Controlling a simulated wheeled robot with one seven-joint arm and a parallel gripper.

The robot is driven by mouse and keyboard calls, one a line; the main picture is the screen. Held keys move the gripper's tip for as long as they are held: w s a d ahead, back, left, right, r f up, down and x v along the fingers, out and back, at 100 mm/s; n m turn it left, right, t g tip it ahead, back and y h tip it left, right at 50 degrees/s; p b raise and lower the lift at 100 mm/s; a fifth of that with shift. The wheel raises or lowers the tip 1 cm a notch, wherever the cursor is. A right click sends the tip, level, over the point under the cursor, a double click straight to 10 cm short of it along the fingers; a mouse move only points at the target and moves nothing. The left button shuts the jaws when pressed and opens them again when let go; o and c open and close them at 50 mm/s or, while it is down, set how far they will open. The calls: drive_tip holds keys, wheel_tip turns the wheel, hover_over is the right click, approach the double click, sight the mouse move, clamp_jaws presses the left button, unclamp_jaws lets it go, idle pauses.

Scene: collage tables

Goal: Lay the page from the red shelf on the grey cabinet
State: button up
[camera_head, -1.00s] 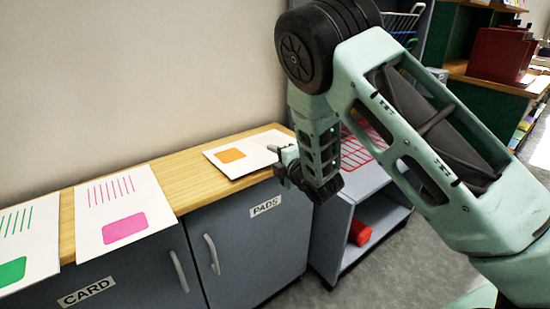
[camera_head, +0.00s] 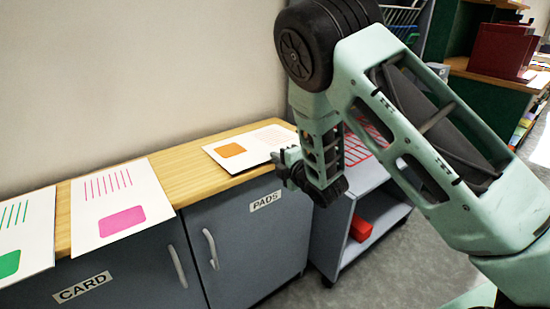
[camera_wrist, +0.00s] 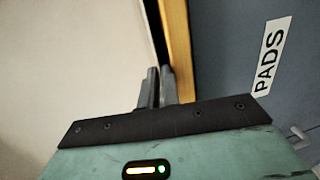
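The page (camera_head: 235,165) is a white sheet with an orange block and thin lines. It is over the right end of the grey cabinet's (camera_head: 255,250) wooden top, roughly level. My gripper (camera_head: 279,164) is at the page's right front edge, and its fingers look shut on that edge. In the wrist view the fingers (camera_wrist: 159,87) are close together, with the page a thin pale strip beyond them. A dark band shows between that strip and the wood edge (camera_wrist: 178,50). Whether the whole page touches the top is hard to tell.
A page with a pink block (camera_head: 122,222) and one with a green block (camera_head: 10,263) lie further left on the top. The wall is behind.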

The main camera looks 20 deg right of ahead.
drive_tip(key=o, duration=1.2)
drive_tip(key=v, duration=0.2)
drive_tip(key=f+v, duration=0.1)
drive_tip(key=v, duration=0.4)
drive_tip(key=shift+s+d+f+b, duration=0.2)
drive_tip(key=shift+s+d+b, duration=0.05)
drive_tip(key=shift+d+b, duration=0.15)
drive_tip(key=shift+c, duration=0.2)
drive_tip(key=shift+r, duration=0.15)
drive_tip(key=s+r+p, duration=0.2)
drive_tip(key=r, duration=0.1)
drive_tip(key=s+d+r+p, duration=0.1)
drive_tip(key=r, duration=0.1)
